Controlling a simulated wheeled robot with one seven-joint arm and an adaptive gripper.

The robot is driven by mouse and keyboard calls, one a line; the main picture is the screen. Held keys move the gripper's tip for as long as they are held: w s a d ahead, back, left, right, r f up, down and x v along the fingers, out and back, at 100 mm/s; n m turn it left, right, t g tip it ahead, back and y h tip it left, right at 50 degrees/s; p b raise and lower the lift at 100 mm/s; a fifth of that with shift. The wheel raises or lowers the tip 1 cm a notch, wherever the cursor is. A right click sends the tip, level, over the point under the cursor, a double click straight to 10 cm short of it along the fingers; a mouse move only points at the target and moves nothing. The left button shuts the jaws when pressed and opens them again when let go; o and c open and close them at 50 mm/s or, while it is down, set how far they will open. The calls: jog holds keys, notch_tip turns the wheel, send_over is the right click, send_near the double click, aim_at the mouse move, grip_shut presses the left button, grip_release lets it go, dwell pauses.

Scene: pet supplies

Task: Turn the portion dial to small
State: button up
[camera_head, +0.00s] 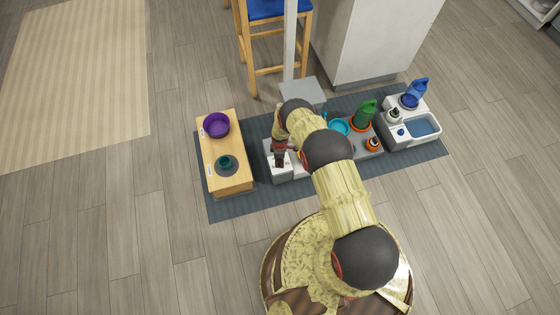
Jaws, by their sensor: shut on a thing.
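My gripper (281,161) points down over a white box-shaped unit (284,175) on the dark mat. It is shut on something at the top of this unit. The portion dial itself cannot be made out; my gripper and arm hide that area, and its setting cannot be read.
A wooden stand (235,184) with a purple bowl (216,125) and a teal bowl (226,163) is at the left. A cyan bowl (338,127), a green bottle (366,112) and a white station with a water basin (423,126) are at the right. A stool (266,12) stands behind the grey mat (229,207).

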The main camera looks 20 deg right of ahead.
jog(key=o, duration=1.2)
jog(key=shift+c, duration=0.2)
jog(key=shift+r, duration=0.1)
notch_tip(320, 180, up, 12)
dwell(0.5)
